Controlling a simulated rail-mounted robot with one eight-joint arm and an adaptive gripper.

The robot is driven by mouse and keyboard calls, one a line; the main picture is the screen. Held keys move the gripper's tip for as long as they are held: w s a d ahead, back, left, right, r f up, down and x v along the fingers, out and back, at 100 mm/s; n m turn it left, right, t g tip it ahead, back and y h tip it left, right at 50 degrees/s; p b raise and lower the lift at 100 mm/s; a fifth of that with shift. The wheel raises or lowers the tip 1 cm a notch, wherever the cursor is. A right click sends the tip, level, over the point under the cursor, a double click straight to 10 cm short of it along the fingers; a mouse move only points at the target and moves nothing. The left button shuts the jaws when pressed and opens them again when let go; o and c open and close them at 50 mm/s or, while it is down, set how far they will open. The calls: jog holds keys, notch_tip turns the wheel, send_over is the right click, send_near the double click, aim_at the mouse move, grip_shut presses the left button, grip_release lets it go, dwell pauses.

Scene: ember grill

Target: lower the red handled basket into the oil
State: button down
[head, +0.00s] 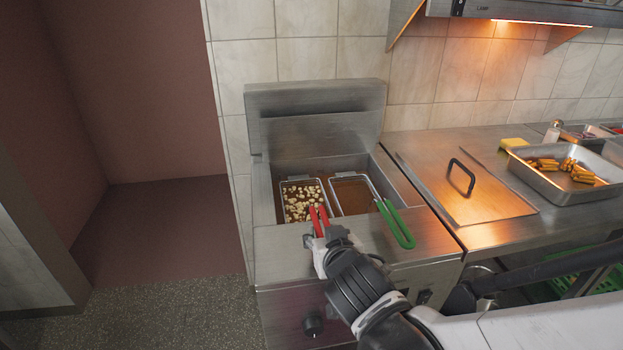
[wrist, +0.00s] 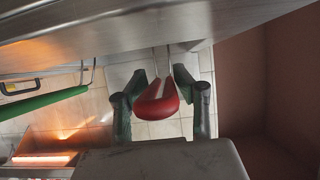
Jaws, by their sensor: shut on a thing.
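The red handled basket (head: 302,203) holds pale chunks of food and sits at the left of the fryer well, low in the brown oil. Its red handle (head: 320,218) slopes toward the fryer's front edge. My gripper (head: 322,238) is shut on that handle. In the wrist view the two fingers flank the red handle (wrist: 157,105). The oil (head: 350,195) shows through the second basket on the right. How deep the red handled basket sits is hard to tell.
The green handled basket (head: 394,222) is close on the right, its handle reaching over the fryer front. The raised fryer lid (head: 315,110) stands behind. A steel cover with a black handle (head: 462,175) and a tray of fries (head: 560,188) lie further right.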

jog(key=shift+f, duration=0.25)
jog(key=c, duration=1.3)
grip_release()
jog(key=shift+o, duration=0.2)
jog(key=shift+s, duration=0.1)
jog(key=v, duration=1.1)
jog(key=shift+s+r, duration=0.25)
jog(key=shift+s, duration=0.05)
jog(key=shift+d, duration=0.1)
jog(key=s+d+m+g+h, duration=0.1)
jog(key=s+d+g, duration=0.2)
jog(key=d, duration=1)
jog(key=shift+f+g+h, duration=0.3)
jog(key=shift+f+g, duration=0.2)
jog(key=shift+g, duration=1)
